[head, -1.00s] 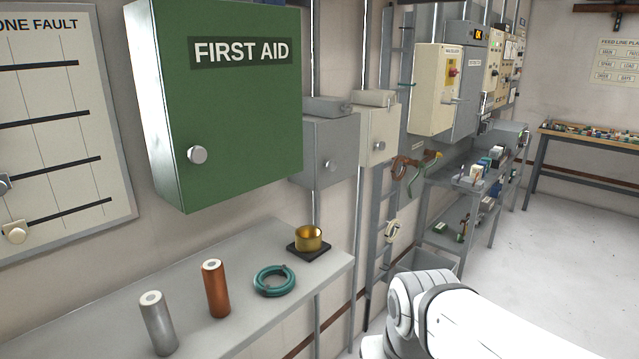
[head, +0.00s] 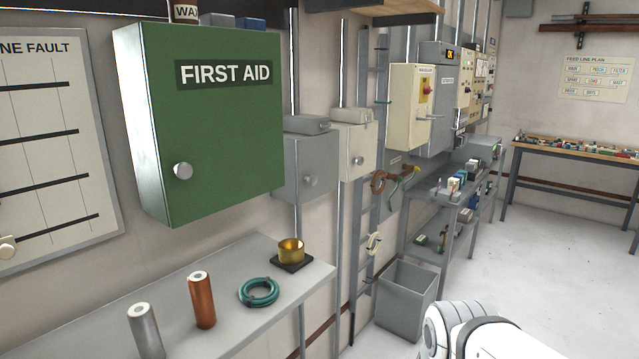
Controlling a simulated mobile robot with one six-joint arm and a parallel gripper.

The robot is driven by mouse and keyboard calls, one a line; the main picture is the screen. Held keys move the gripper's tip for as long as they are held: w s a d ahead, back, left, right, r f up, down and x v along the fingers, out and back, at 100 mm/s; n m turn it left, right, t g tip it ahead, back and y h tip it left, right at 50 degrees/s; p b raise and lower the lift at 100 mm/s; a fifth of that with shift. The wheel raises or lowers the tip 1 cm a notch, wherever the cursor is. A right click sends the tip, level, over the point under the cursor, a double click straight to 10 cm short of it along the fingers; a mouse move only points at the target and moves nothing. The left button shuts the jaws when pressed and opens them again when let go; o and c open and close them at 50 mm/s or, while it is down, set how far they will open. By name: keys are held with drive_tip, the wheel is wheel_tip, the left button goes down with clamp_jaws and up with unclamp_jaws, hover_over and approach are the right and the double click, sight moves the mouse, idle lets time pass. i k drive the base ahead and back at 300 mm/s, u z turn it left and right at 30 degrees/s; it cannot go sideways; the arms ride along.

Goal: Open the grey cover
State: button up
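A grey wall box with a closed grey front cover (head: 318,163) hangs just right of the green first aid cabinet. A round knob (head: 310,181) sits on its front, and a small grey block rests on top of the box. The cabinet hides part of its left side. A similar cream box (head: 357,150) with its own knob hangs close beside it on the right; its front is shut too. My gripper is not in view; only a white link of my arm shows at the bottom right, well below and right of the grey box.
The green first aid cabinet (head: 215,135) juts out from the wall. Below it a grey shelf (head: 250,325) holds two cylinders, a teal coil (head: 259,292) and a brass cup (head: 291,251). A ladder, a grey bin (head: 405,305) and racks stand further right. The floor at right is clear.

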sight(317, 157)
drive_tip(key=u, duration=0.05)
drive_tip(key=i, duration=1)
drive_tip(key=z, duration=0.05)
